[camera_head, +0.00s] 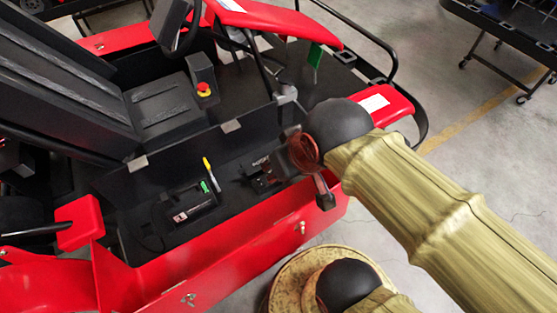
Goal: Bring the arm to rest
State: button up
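My arm, in an olive sleeve (435,205), reaches in from the right in the head view. Its black rounded joint (338,125) is above the kart's near side. A brown ring-shaped part (303,152) and a small dark end piece (325,198) hang at its left, over the red side panel. My gripper seems to be at this end, but its fingers cannot be made out. I cannot tell whether it is open, shut or holding anything. Another sleeved part of my arm with a black joint (350,285) shows at the bottom.
A red and black kart (225,258) fills the left and middle. Its side tray holds a black box (190,204), a yellow marker (208,168) and a small black device (262,175). A dark wheeled cart (510,30) stands at the top right.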

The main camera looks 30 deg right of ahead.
notch_tip(320, 180, down, 8)
jog(key=b, duration=0.8)
dwell(0.3)
